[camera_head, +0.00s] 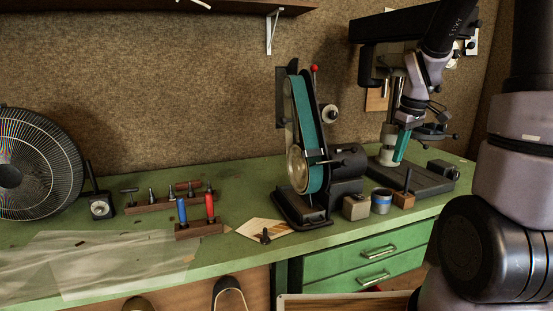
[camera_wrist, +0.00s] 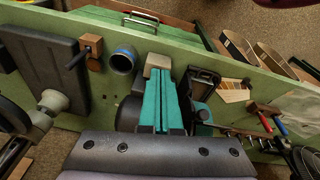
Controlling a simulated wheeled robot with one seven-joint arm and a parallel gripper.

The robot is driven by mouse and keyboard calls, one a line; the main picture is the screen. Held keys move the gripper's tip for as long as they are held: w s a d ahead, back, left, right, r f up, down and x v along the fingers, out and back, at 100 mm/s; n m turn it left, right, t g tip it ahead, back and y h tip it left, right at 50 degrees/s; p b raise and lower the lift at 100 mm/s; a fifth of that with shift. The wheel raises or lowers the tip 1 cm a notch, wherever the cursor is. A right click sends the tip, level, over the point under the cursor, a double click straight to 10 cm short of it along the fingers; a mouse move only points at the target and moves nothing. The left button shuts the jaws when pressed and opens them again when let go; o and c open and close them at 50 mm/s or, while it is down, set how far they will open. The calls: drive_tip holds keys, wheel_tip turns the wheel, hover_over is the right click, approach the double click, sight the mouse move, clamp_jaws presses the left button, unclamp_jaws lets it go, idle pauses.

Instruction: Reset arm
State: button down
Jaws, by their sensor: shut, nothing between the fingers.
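My gripper (camera_head: 399,157) shows at the upper right in the head view, its teal fingers pointing down in front of the drill press. In the wrist view its teal fingers (camera_wrist: 162,82) are pressed together with nothing between them. They are above the bench, between the drill press and the belt sander in that view. My arm reaches in from the right side of the head view. The fingertips appear clear of the bench top.
The belt sander (camera_head: 305,150) stands mid-bench, left of my gripper. The drill press base (camera_head: 425,178) lies below it. A grey block (camera_head: 356,207), a tin (camera_head: 381,201) and a wooden block (camera_head: 403,200) line the front. Tool racks (camera_head: 200,229) and a fan (camera_head: 35,165) stand left.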

drive_tip(key=s+a+r+m+t, duration=0.2)
drive_tip(key=s+a+r+m, duration=0.2)
drive_tip(key=s+r, duration=0.4)
drive_tip(key=s+a+r+m+t+y, duration=0.1)
drive_tip(key=s+a+r+m+t, duration=0.2)
drive_tip(key=s+a+r+m, duration=0.2)
drive_tip(key=s+r+m, duration=0.1)
drive_tip(key=s+r, duration=0.2)
drive_tip(key=s, duration=0.1)
drive_tip(key=shift+y, duration=0.3)
